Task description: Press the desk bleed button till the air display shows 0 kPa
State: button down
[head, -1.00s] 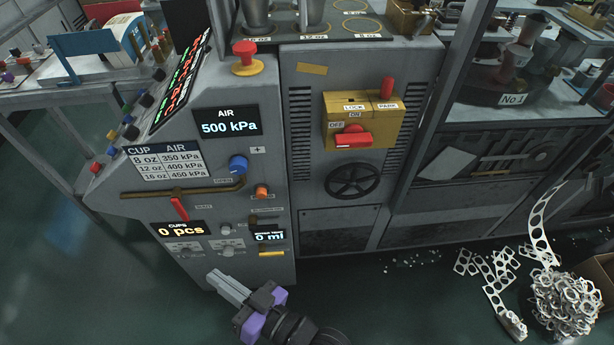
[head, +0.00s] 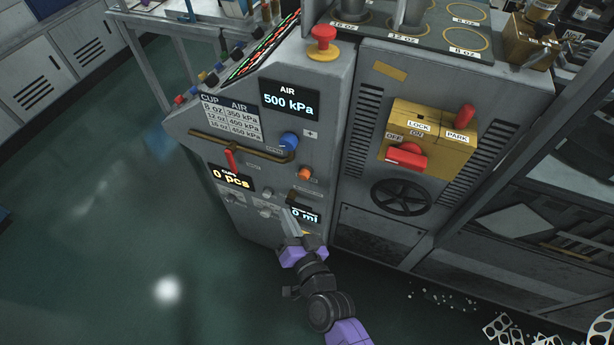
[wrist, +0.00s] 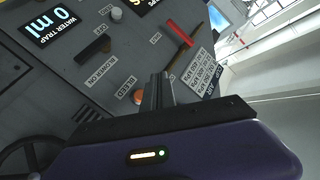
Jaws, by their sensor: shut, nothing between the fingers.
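The air display (head: 289,100) on the grey desk front reads 500 kPa in the head view. Below it are a blue knob (head: 289,140) and a small orange button (head: 304,174). The orange button also shows in the wrist view (wrist: 138,97), just left of my fingers, beside a small label that seems to read BLEED. My gripper (head: 288,216) is shut and empty, low in front of the desk, below the orange button in the head view. Its fingers point at the panel in the wrist view (wrist: 159,82). I cannot tell whether they touch anything.
A water trap display (head: 304,215) reading 0 ml, a red lever (head: 230,160) and a brown rail (head: 235,146) lie near the gripper. A red mushroom button (head: 323,38) tops the desk. A black handwheel (head: 401,197) is at right. Open floor lies left.

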aim_at(304, 175)
jog(key=w+d+b, duration=0.3)
jog(key=w+b, duration=0.3)
jog(key=w, duration=0.2)
jog(key=shift+w, duration=0.15)
jog(key=shift+w, duration=0.15)
dwell(2.1)
jog(key=shift+w+b, duration=0.25)
jog(key=shift+b, duration=0.15)
jog(key=shift+w+d+b, duration=0.25)
jog(key=shift+w+b, duration=0.15)
jog(key=shift+w, duration=0.1)
dwell(0.8)
jog(key=shift+s+r, duration=0.1)
jog(key=shift+s+a+p, duration=0.3)
jog(key=shift+s+p, duration=0.3)
jog(key=shift+s, duration=0.2)
